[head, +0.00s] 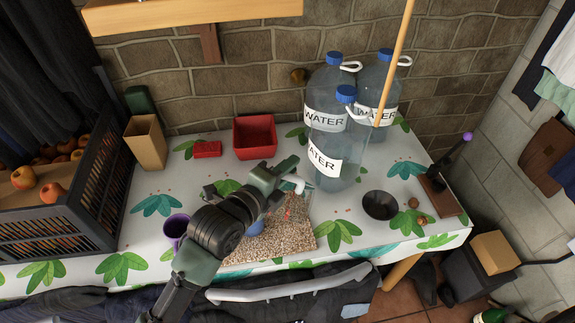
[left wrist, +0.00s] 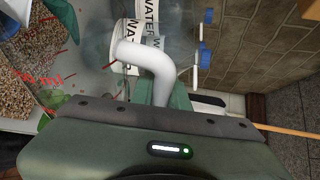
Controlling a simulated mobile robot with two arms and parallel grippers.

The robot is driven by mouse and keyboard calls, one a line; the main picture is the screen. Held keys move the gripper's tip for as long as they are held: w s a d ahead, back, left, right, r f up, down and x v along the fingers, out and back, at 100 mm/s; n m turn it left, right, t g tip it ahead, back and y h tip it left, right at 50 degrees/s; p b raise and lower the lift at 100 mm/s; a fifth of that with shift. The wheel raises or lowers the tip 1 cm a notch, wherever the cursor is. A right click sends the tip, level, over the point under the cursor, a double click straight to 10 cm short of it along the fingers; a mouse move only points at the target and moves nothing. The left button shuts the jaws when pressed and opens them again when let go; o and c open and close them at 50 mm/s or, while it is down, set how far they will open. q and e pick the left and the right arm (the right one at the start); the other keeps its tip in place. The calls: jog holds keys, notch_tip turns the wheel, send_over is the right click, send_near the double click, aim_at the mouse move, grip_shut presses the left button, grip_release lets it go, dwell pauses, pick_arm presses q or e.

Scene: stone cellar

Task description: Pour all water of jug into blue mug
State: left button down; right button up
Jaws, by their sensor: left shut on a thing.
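My left gripper (head: 280,175) is shut on a white curved handle (head: 294,184), seen above the speckled board. The handle also shows large in the left wrist view (left wrist: 150,58), bending left from the jaws. It appears to be the jug's handle; the jug's body and its water cannot be made out clearly. A small rounded blue thing (head: 256,228) shows beside my left arm over the board, mostly hidden; I cannot tell whether it is the blue mug. A purple mug (head: 175,228) stands left of my arm. My right gripper is not in view.
Three large water bottles (head: 327,158) stand close behind and right of the gripper. A dark bowl (head: 380,205) is to the right, a red box (head: 255,138) behind, and a crate of apples (head: 95,205) at left. The speckled board (head: 300,238) lies at the table's front.

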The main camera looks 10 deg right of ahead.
pick_arm(q)
jog(key=shift+d, duration=0.15)
jog(key=shift+s+d+r+m+p, duration=0.15)
jog(key=shift+d+r+m+p, duration=0.15)
jog(key=shift+p, duration=0.35)
jog(key=shift+d+p, duration=0.15)
jog(key=shift+p, duration=0.15)
jog(key=shift+s+d+f+y, duration=0.1)
jog(key=shift+s+f+y, duration=0.05)
jog(key=shift+y, duration=0.25)
jog(key=shift+d+r+m+p, duration=0.3)
jog(key=shift+m+p, duration=0.2)
jog(key=shift+p, duration=0.25)
jog(key=shift+s+d, duration=0.15)
jog(key=shift+f+y, duration=0.2)
jog(key=shift+y, duration=0.1)
